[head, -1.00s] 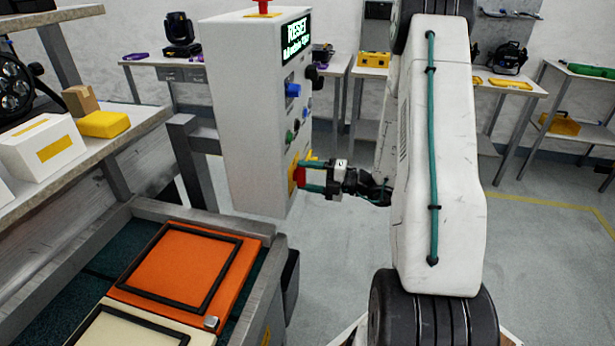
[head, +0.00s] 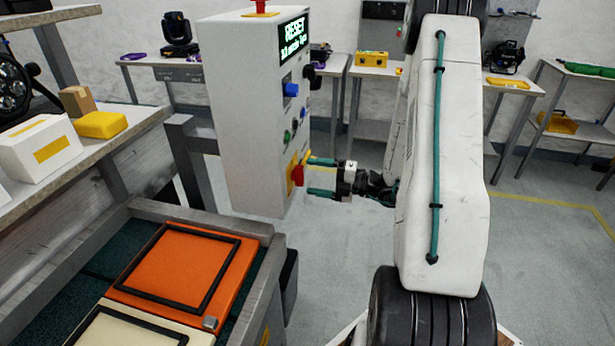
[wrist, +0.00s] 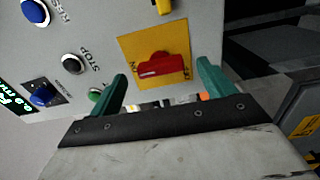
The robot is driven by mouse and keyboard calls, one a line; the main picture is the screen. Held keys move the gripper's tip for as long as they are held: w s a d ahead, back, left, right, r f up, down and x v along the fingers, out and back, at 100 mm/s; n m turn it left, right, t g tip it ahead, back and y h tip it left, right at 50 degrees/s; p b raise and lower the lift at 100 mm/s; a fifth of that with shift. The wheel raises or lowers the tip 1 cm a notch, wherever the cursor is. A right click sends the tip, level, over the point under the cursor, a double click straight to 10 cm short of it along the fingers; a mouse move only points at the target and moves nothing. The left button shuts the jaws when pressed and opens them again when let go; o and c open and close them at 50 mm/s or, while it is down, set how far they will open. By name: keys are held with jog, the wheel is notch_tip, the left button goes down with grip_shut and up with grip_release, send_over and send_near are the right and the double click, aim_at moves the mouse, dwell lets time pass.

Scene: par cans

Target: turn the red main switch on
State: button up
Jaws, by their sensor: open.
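The red main switch (wrist: 160,66) sits on a yellow plate (wrist: 134,46) on the control cabinet's face. In the wrist view its handle lies lengthwise across the picture, with partly covered lettering near both ends; I cannot tell which position it points to. My gripper (wrist: 162,70) is open, with one green finger on each side of the handle and a visible gap to both. In the head view my gripper (head: 320,177) faces the switch (head: 297,174) from the right, its fingertips close to the panel.
The grey cabinet (head: 245,120) also carries a lit display (head: 293,38), a blue knob (head: 291,90) and a black knob (head: 309,72). A bench with an orange panel (head: 170,265) stands at the lower left. The floor (head: 550,260) to the right is clear.

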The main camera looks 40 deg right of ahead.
jog(key=shift+v, duration=2.4)
jog(key=s+a+r+n+g, duration=0.3)
jog(key=s+a+n+g, duration=0.35)
jog(key=n, duration=0.75)
jog(key=s+a+r+n+g, duration=0.45)
jog(key=a+n+g, duration=0.35)
jog(key=n, duration=0.5)
jog(key=s+a+r+n+t+h, duration=0.1)
jog(key=s+a+r+n+h, duration=0.3)
jog(key=n, duration=0.5)
jog(key=s+a+r+n+h, duration=0.3)
jog(key=s+r+n+h, duration=0.3)
jog(key=n, duration=0.4)
notch_tip(320, 180, up, 3)
jog(key=shift+s+a+f+n+t+h, duration=0.15)
jog(key=shift+a+n+t+h, duration=0.2)
jog(key=shift+h, duration=0.15)
